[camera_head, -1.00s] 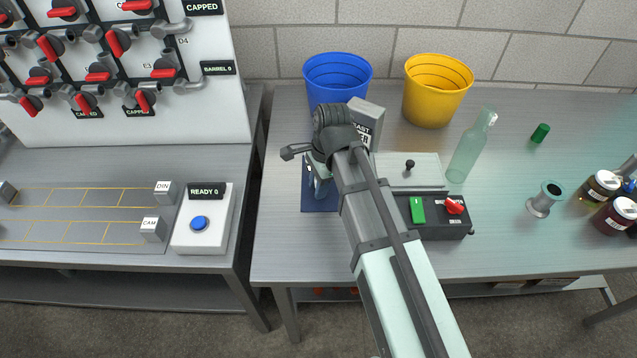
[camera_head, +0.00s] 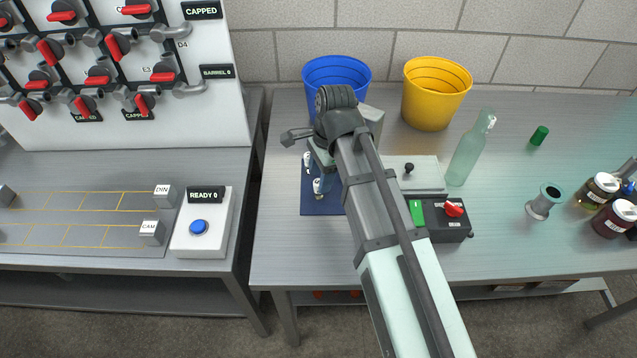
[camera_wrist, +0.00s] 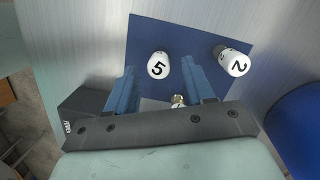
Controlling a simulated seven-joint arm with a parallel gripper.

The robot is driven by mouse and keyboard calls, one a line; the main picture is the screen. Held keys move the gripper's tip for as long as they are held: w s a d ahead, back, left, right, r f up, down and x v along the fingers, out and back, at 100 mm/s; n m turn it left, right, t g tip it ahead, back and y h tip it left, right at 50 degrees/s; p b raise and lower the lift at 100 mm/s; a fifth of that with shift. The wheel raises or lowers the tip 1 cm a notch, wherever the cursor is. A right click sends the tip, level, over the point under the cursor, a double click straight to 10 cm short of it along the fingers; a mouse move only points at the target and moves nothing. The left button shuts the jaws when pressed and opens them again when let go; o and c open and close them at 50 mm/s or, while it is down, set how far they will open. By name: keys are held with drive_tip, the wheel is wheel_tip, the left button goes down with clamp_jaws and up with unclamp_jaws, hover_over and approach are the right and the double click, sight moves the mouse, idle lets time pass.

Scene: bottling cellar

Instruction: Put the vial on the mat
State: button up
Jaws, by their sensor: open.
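The dark blue mat (camera_head: 320,207) lies on the right-hand bench, partly hidden by my arm. It also shows in the wrist view (camera_wrist: 150,32). A white-topped vial marked 5 (camera_wrist: 158,66) stands on the mat, between or just beyond my fingertips. Another white-topped vial marked 2 (camera_wrist: 236,63) stands towards the mat's right edge there. Two small white-topped shapes, likely these vials, show in the head view, one left of my wrist (camera_head: 308,161). My gripper (camera_wrist: 159,66) is open over the mat, with nothing clamped. A small brassy thing (camera_wrist: 178,100) shows between the fingers, its kind unclear.
A blue bucket (camera_head: 337,72) and a yellow bucket (camera_head: 436,95) stand behind. A grey box (camera_head: 373,121) is close beside my wrist. A control box (camera_head: 437,222) and a green bottle (camera_head: 468,150) stand to the right. The bench front left of my arm is clear.

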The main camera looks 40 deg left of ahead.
wheel_tip(320, 180, up, 7)
drive_tip(key=w, duration=0.1)
drive_tip(key=shift+d+r, duration=0.15)
drive_tip(key=shift+d, duration=0.1)
